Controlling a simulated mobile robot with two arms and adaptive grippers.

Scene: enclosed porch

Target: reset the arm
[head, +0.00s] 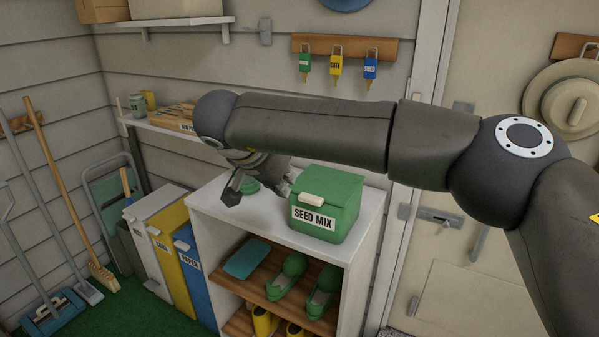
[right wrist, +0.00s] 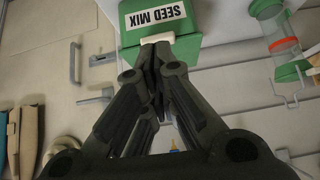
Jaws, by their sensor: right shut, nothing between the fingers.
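My right arm reaches across the head view from the right to above a white shelf unit (head: 372,220). My right gripper (head: 284,186) is partly hidden behind its own arm, just left of the green SEED MIX box (head: 342,205). In the right wrist view the gripper (right wrist: 157,50) is shut and empty, with its fingers pointing toward the box (right wrist: 192,50). The box is closed and shows upside down there, with its pale latch by the fingertips. I cannot tell whether they touch. My left gripper is not in view.
Shoes (head: 288,277) fill lower shelves. Bins (head: 172,245) stand left. Tagged keys (head: 336,65) hang behind. A door (head: 480,260) is right.

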